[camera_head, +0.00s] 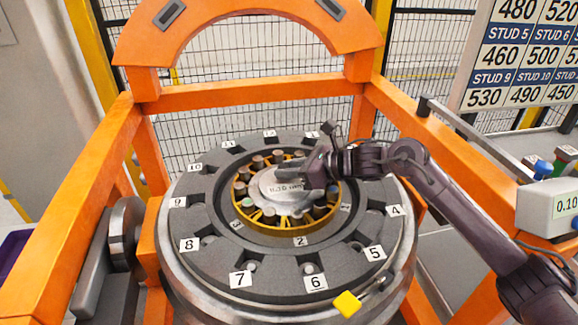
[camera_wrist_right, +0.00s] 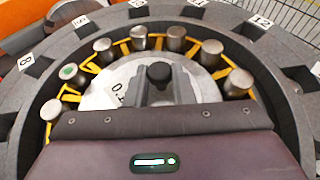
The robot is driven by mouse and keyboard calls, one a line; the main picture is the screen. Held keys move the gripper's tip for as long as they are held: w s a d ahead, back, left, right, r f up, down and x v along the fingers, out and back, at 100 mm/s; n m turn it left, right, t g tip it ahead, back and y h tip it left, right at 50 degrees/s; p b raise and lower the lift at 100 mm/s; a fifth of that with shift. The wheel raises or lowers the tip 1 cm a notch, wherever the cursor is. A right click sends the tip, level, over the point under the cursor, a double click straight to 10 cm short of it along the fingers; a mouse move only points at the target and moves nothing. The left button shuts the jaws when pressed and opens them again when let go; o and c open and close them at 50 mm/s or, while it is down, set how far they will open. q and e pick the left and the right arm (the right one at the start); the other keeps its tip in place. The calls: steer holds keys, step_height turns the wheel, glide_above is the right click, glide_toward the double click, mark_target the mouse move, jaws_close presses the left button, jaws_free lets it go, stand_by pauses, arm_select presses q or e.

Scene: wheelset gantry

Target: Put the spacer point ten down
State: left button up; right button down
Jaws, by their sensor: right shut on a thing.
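The spacer (camera_head: 270,187) is a silver disc marked 0.10, in the middle of the wheel-like ring in the head view. It also shows in the right wrist view (camera_wrist_right: 104,92), with a dark knob (camera_wrist_right: 159,72) standing at its centre. My right gripper (camera_head: 292,180) reaches in from the right, over the disc, and is shut on the spacer at its knob. The fingers hide part of the disc. I cannot tell whether the disc is touching what is under it. My left gripper is not in view.
A yellow ring (camera_head: 275,226) with several upright metal studs surrounds the disc. The grey outer ring (camera_head: 215,255) carries numbered slots. An orange gantry frame (camera_head: 250,95) encloses it. A yellow tag (camera_head: 347,304) sits at the front rim. A 0.10 display (camera_head: 565,204) stands at right.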

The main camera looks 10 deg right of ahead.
steer(key=shift+r, duration=0.1)
steer(key=c, duration=1.7)
jaws_free()
steer(key=shift+f, duration=0.2)
steer(key=o, duration=0.5)
steer(key=shift+c, duration=0.2)
